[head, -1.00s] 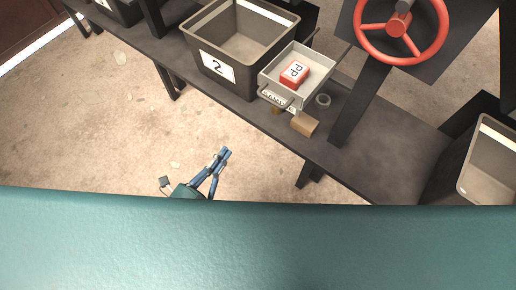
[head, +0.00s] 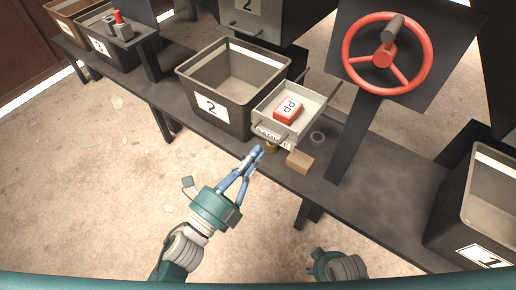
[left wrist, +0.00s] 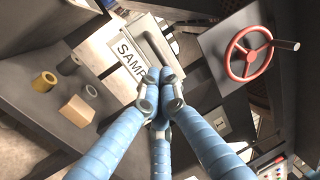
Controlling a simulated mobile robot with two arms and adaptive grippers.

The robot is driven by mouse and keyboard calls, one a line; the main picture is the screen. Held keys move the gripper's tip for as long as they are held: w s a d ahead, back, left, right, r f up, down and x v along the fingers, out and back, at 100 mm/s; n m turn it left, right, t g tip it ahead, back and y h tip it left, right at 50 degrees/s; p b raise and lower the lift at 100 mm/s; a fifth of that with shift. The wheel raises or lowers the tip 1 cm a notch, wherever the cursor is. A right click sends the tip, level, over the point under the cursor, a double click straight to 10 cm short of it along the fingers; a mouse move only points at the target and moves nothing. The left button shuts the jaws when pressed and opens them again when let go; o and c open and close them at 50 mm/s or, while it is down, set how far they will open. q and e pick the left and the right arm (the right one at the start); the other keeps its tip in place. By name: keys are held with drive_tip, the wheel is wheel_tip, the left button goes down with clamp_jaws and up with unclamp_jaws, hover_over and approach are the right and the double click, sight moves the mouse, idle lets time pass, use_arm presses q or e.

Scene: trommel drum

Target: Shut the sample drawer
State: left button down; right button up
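The sample drawer (head: 262,115) is a light grey open-topped box, standing out over the bench with a bar handle and a "SAMPLE" label on its front. A red block marked "PP" (head: 287,109) lies inside it. My left gripper (head: 257,151) is just in front of and below the drawer front, its blue fingers together and nothing seen between them. In the left wrist view the closed fingertips (left wrist: 160,88) overlap the labelled drawer front (left wrist: 124,62) and hide part of the label. I cannot tell whether they touch it.
A grey bin marked 2 (head: 212,107) stands left of the drawer. A cardboard-coloured block (head: 299,162) and a grey ring (head: 317,138) lie on the bench by the drawer. A red handwheel (head: 350,48) stands at right. The floor in front is clear.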

sight(275, 131)
use_arm(q)
drive_tip(key=shift+x, duration=0.85)
use_arm(e)
drive_tip(key=shift+f, duration=0.15)
use_arm(q)
drive_tip(key=shift+w+d, duration=0.1)
drive_tip(key=x, duration=0.3)
drive_tip(key=f+x, duration=0.1)
drive_tip(key=x, duration=0.4)
drive_tip(key=f+b+x, duration=0.1)
drive_tip(key=x, duration=0.1)
drive_tip(key=b+x, duration=0.1)
drive_tip(key=x, duration=0.2)
drive_tip(key=shift+w+d+f, duration=0.3)
drive_tip(key=shift+w+d, duration=0.05)
drive_tip(key=shift+w, duration=0.05)
drive_tip(key=shift+w+d, duration=0.25)
drive_tip(key=shift+w, duration=0.15)
drive_tip(key=shift+r, duration=0.2)
use_arm(e)
wheel_tip(275, 131, up, 8)
drive_tip(key=w, duration=0.1)
drive_tip(key=shift+w, duration=0.2)
use_arm(q)
drive_tip(key=shift+r, duration=0.1)
use_arm(e)
drive_tip(key=shift+a, duration=0.1)
